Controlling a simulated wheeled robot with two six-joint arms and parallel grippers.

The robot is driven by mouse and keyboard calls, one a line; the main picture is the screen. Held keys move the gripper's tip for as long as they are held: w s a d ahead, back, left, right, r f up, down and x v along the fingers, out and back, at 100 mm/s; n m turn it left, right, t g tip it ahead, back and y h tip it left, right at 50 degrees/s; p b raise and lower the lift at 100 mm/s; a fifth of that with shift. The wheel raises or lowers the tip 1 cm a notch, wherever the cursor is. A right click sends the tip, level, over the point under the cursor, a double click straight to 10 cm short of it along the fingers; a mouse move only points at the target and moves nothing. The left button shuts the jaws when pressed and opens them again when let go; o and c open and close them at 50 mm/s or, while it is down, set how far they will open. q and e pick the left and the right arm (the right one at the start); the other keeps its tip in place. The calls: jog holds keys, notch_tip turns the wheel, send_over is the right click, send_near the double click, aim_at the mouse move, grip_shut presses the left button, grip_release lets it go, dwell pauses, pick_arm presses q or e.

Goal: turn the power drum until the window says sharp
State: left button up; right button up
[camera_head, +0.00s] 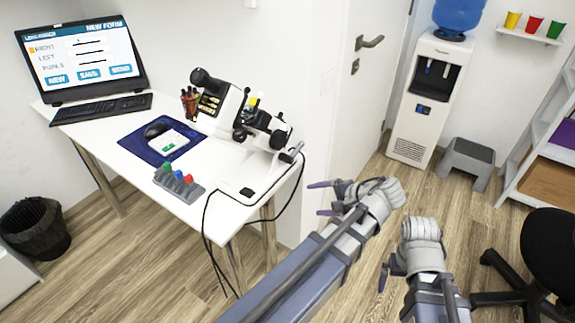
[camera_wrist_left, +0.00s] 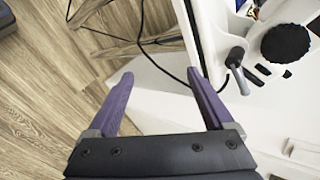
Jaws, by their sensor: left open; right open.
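A white and black lens-measuring instrument (camera_head: 243,118) stands at the right part of the white table. A black round knob (camera_head: 278,139) on its near right side looks like the power drum. In the left wrist view a large dark knob (camera_wrist_left: 286,42) shows at the upper right, with a grey-tipped lever (camera_wrist_left: 237,70) beside it. I cannot make out a window or its word. My left gripper (camera_head: 322,198) is open and empty, right of the table and apart from the knob; its purple fingers also show in the left wrist view (camera_wrist_left: 160,73). My right gripper (camera_head: 384,277) is open and empty, lower right.
A black cable (camera_head: 206,235) hangs off the near edge. A door (camera_head: 345,90), a water cooler (camera_head: 430,95) and a stool (camera_head: 468,158) stand behind.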

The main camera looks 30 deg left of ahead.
pick_arm(q)
jog(key=w+a+r+y+b, duration=0.1)
jog(key=w+a+r+y, duration=0.3)
jog(key=a, duration=0.1)
jog(key=y+b, duration=0.1)
jog(key=y, duration=0.3)
send_near(282, 141)
jog(key=a, duration=0.1)
jog(key=shift+w+a, duration=0.15)
jog(key=shift+a, duration=1.8)
jog(key=shift+w+a, duration=0.2)
jog(key=shift+a, duration=1.8)
pick_arm(e)
jog(key=shift+f, duration=1.7)
pick_arm(q)
jog(key=shift+c, duration=0.3)
